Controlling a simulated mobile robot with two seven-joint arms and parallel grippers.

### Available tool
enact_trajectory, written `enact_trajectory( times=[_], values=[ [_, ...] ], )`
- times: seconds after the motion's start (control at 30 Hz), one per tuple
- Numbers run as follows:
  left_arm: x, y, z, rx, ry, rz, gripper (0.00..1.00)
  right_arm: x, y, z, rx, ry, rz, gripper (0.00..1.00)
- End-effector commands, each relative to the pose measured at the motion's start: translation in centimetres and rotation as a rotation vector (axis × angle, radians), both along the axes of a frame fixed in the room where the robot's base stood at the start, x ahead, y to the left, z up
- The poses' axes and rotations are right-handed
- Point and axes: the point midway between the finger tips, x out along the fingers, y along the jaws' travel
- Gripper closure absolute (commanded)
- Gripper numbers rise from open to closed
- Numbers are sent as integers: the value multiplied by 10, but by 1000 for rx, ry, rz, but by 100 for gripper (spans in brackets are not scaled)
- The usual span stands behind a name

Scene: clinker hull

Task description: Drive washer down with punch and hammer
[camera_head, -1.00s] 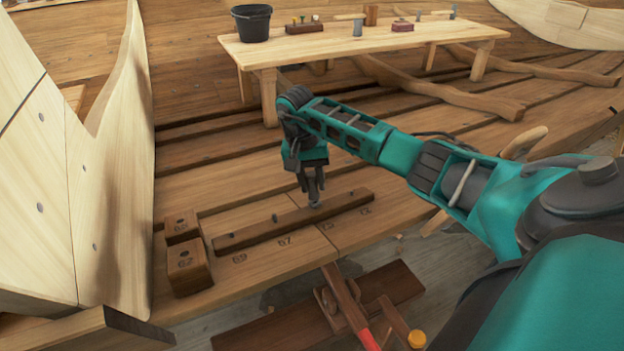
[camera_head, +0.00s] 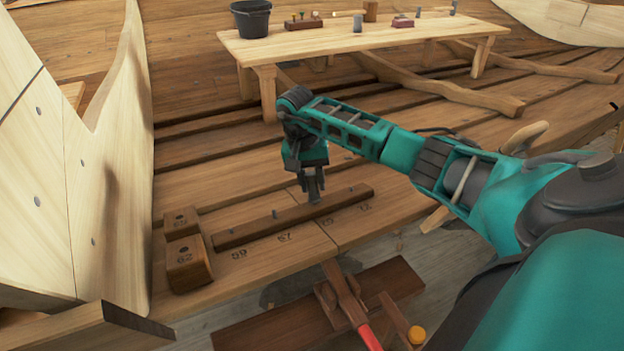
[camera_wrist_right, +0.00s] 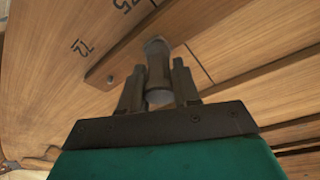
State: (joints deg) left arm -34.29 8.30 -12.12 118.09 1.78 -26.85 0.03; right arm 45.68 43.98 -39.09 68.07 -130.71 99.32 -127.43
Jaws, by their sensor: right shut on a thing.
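My right gripper (camera_head: 313,188) points down over a long dark wooden strip (camera_head: 255,229) lying on the planks. In the right wrist view its fingers (camera_wrist_right: 159,82) are shut on a grey metal cylinder, seemingly the punch (camera_wrist_right: 158,68), whose far end meets the strip or sits just above it. A washer cannot be made out; the spot under the punch is hidden. Small metal pins (camera_head: 275,213) stand up from the strip, one also in the wrist view (camera_wrist_right: 110,79). A tool with a grey head, perhaps the hammer (camera_head: 357,23), is on the far bench. My left gripper is not in view.
The bench (camera_head: 300,43) holds a black bucket (camera_head: 252,20) and small tools. Two wooden blocks (camera_head: 188,264) stand left of the strip. Tall pale hull planking (camera_head: 110,190) rises on the left. A red-handled item (camera_head: 369,336) is at the bottom.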

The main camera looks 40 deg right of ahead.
Motion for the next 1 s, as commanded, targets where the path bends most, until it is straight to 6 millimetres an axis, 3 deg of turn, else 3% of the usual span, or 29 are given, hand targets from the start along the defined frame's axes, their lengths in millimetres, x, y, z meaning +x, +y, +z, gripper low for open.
enact_trajectory(
  times=[0.47,0.5,0.8,1.0],
  values=[
    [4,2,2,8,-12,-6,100,-1,0,-4,-2,-1,1,100],
    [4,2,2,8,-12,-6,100,-1,0,-4,-2,1,1,67],
    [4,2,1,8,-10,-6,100,-1,0,-4,-1,1,1,39],
    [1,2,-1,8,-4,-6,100,-1,0,-4,-1,1,0,39]
  ],
)
